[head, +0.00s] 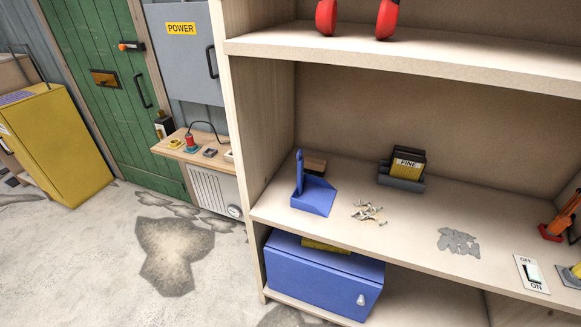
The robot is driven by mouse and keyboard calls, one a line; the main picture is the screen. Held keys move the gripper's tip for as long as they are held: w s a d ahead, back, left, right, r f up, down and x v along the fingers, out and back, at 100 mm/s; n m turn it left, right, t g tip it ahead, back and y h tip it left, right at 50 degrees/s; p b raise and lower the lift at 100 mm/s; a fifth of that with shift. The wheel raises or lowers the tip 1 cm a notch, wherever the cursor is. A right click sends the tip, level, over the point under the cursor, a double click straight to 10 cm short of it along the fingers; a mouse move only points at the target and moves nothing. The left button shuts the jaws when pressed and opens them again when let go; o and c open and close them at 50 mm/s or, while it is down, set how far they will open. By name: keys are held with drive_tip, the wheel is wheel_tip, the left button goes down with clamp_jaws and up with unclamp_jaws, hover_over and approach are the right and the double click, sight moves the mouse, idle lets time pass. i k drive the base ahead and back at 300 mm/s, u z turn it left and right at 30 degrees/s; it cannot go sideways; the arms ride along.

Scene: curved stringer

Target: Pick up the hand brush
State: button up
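On the middle shelf board, towards its left end, stands a blue dustpan-like piece (313,197) with an upright blue handle. Just behind it is a small brown block-like thing (315,164), partly hidden by the blue piece. It may be the hand brush, but I cannot make out bristles. My gripper is not in view.
The middle shelf (400,233) also holds loose screw-like bits (368,213), a dark holder marked FINE (402,172), a grey flat patch (458,242) and an off/on switch (532,273). The upper shelf (420,49) overhangs it. A blue box (320,278) sits below.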

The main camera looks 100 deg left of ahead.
sight(315, 166)
drive_tip(key=u, duration=3.25)
